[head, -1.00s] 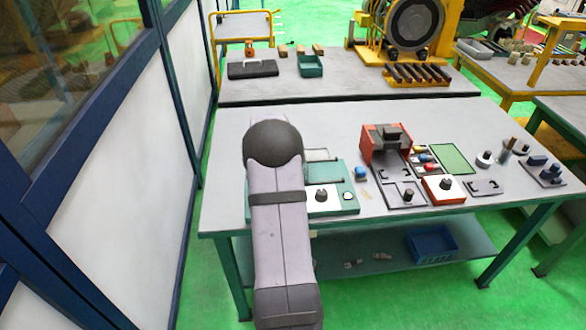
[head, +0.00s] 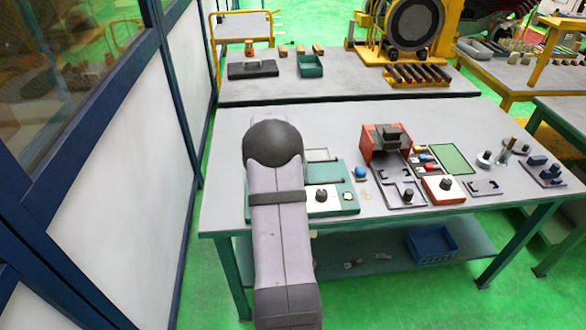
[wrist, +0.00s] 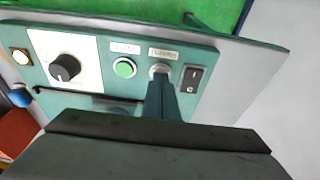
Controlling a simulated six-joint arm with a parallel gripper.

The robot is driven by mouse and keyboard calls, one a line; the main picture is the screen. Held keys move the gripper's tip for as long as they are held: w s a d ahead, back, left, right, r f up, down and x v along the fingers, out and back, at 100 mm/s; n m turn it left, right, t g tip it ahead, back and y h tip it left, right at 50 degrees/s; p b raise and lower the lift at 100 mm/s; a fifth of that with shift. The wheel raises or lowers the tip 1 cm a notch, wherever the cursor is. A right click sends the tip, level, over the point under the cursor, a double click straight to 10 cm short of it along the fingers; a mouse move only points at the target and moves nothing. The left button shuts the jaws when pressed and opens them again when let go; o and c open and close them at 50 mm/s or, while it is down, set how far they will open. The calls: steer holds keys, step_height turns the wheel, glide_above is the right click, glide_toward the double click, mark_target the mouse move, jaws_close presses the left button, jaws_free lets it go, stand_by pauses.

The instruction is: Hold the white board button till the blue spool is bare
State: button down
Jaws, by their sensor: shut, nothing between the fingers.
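The teal control board (head: 337,178) lies at the table's left front, partly hidden by my arm in the head view. In the wrist view the board (wrist: 210,62) shows a white-grey button (wrist: 159,68) under a label. My gripper (wrist: 161,84) is shut, with its tip at that button's lower edge, seeming to touch it; how far the button is pressed cannot be told. The head view hides my gripper behind my arm. A small blue round piece (head: 361,173), perhaps the blue spool, stands right of the board; a blue piece also shows in the wrist view (wrist: 20,97). Any wire on it is too small to tell.
A red-and-black fixture (head: 386,142) and an orange box with a knob (head: 444,189) stand farther right.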

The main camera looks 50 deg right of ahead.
step_height(320, 180, up, 7)
steer(key=p, duration=0.5)
stand_by(0.3)
stand_by(0.4)
steer(key=s+a+f+g+y, duration=0.2)
steer(key=s+a+f, duration=0.1)
steer(key=s+a, duration=0.45)
steer(key=s+a+f+g+y, duration=0.1)
steer(key=s+a+f, duration=0.1)
steer(key=s+a, duration=0.5)
steer(key=s+a+r+n, duration=0.2)
steer(key=s+a+r, duration=0.1)
steer(key=a, duration=0.5)
steer(key=s+a+r+n, duration=0.2)
steer(key=a+n, duration=0.1)
steer(key=a, duration=0.4)
steer(key=w+a+r+n+t+h, duration=0.1)
steer(key=w+a+r+n, duration=0.2)
steer(key=a, duration=0.4)
steer(key=shift+w+a+r+n, duration=0.25)
steer(key=shift+r+n, duration=0.25)
steer(key=shift+r, duration=0.45)
